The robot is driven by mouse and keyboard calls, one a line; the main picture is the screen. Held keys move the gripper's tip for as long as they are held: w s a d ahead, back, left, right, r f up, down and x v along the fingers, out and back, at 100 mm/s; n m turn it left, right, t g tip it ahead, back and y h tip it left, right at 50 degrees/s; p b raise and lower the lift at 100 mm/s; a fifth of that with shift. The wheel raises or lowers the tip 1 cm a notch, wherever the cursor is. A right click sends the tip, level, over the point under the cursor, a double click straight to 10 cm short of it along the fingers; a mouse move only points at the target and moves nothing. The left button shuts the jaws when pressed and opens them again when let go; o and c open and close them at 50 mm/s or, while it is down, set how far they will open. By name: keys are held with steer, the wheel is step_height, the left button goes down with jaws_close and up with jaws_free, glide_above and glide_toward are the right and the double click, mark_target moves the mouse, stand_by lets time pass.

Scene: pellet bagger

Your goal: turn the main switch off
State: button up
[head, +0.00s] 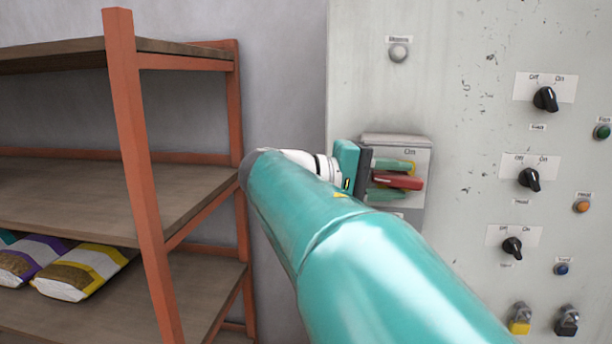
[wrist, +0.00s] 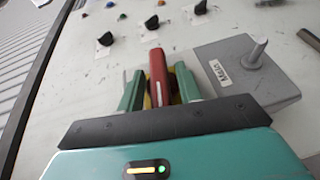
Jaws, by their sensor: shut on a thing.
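The main switch has a grey box (head: 418,150) on the left part of the pale panel, with "On" readable at its top. Its red handle (head: 402,181) points out from the box. My gripper (head: 406,180) is at the box, with one green finger above the handle and one below. In the wrist view, the red handle (wrist: 158,78) stands between the two green fingers of my gripper (wrist: 160,82), which is shut on it. My gripper hides the left part of the box in the head view.
Three black rotary switches, the top one (head: 545,99) among them, sit to the right on the panel (head: 460,200). A grey round knob (head: 398,53) is above the box. An orange-framed shelf (head: 135,130) with bags (head: 85,270) stands close on the left.

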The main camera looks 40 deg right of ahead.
steer(key=shift+n+g+h, duration=0.3)
steer(key=shift+h, duration=0.2)
steer(key=o, duration=0.6)
steer(key=v, duration=1.3)
steer(key=shift+w+a+f, duration=0.2)
steer(key=shift+a+f, duration=0.05)
steer(key=shift+a, duration=0.1)
